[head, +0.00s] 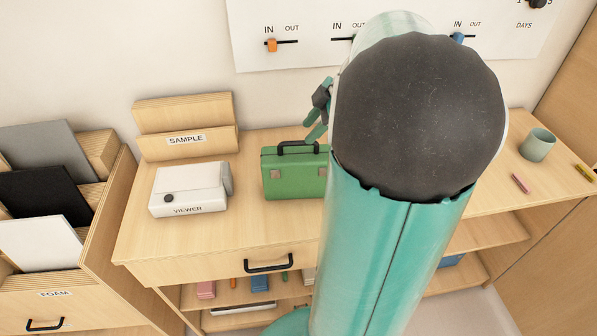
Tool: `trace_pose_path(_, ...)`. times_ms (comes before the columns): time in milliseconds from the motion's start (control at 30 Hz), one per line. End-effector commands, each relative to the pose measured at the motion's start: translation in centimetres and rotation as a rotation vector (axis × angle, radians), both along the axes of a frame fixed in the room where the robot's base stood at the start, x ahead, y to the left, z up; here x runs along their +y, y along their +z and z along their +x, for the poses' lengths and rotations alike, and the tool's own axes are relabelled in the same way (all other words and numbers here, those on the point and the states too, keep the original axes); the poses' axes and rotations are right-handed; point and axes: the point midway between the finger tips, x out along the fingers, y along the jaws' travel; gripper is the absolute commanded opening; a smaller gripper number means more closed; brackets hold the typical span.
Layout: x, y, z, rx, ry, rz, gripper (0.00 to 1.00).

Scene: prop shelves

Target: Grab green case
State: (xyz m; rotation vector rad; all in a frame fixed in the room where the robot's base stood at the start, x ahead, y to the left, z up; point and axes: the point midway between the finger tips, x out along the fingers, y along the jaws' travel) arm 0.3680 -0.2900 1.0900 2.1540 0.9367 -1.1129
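The green case (290,176) stands upright on the wooden desk top, right of the white viewer box. It has a black handle on top and two pale latches on its front. My arm hides its right end. My gripper (309,126) shows partly at the left edge of my arm, above and just right of the case handle in the picture. Its two teal fingers appear spread apart with nothing between them. The rest of the gripper is hidden behind my arm, and its distance from the case cannot be judged.
A white viewer box (190,190) stands left of the case, with a wooden SAMPLE holder (186,142) behind it. A grey-green cup (537,145) and small sticks lie at the right. A foam rack (90,285) adjoins the desk's left side. The desk front has a black drawer handle (269,264).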

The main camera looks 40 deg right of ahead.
Motion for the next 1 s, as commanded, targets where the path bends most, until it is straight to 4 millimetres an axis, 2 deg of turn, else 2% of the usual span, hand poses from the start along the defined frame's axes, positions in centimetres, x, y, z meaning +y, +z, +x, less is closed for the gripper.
trace_pose_path(200, 1.1, -3.0, 1.3, 0.002, 0.001, 0.002, 0.38)
trace_pose_path(500, 1.3, -3.6, 1.7, 0.0, -0.001, 0.0, 0.38)
trace_pose_path(533, 1.3, -3.6, 1.7, 0.0, -0.001, 0.0, 0.36)
trace_pose_path(700, 1.3, -3.6, 1.6, 0.0, -0.001, 0.0, 0.03)
trace_pose_path(733, 1.3, -3.6, 1.6, 0.0, -0.001, 0.0, 0.0)
trace_pose_path(1000, 1.3, -3.6, 1.6, 0.0, 0.0, 0.0, 0.0)
